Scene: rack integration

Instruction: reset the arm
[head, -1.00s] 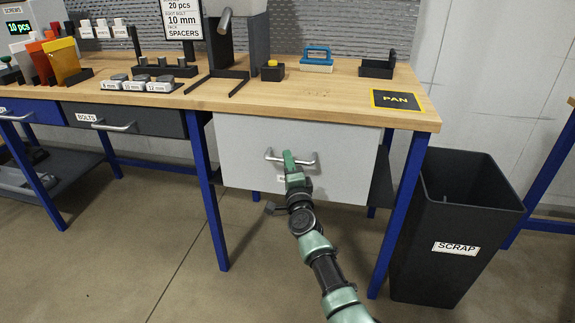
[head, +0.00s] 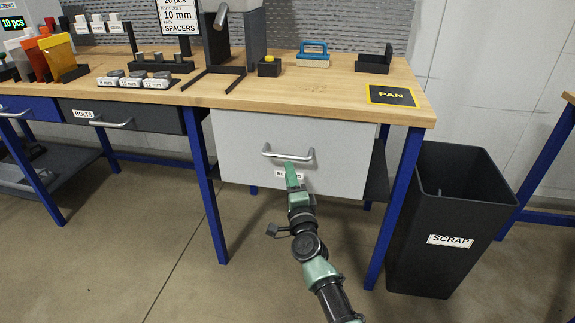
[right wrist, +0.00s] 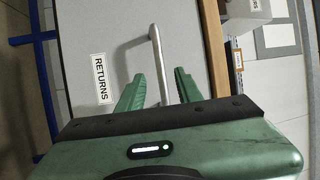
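My right gripper (head: 291,170) is in front of the light grey drawer (head: 235,150), just below its metal handle (head: 287,155). In the right wrist view the gripper (right wrist: 159,74) has its two green fingers spread apart, with nothing held. The handle (right wrist: 157,50) shows ahead, running between the fingertips in the picture. The RETURNS label (right wrist: 100,78) is left of the fingers. The drawer front sits under the bench top and looks shut. My right arm reaches up from the bottom of the head view. My left gripper is not in view.
The wooden bench top (head: 310,88) is above the drawer, with a PAN mat (head: 391,96) at its right end. Blue bench legs (head: 397,205) flank the drawer. A dark SCRAP bin (head: 450,225) stands to the right. The floor in front is clear.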

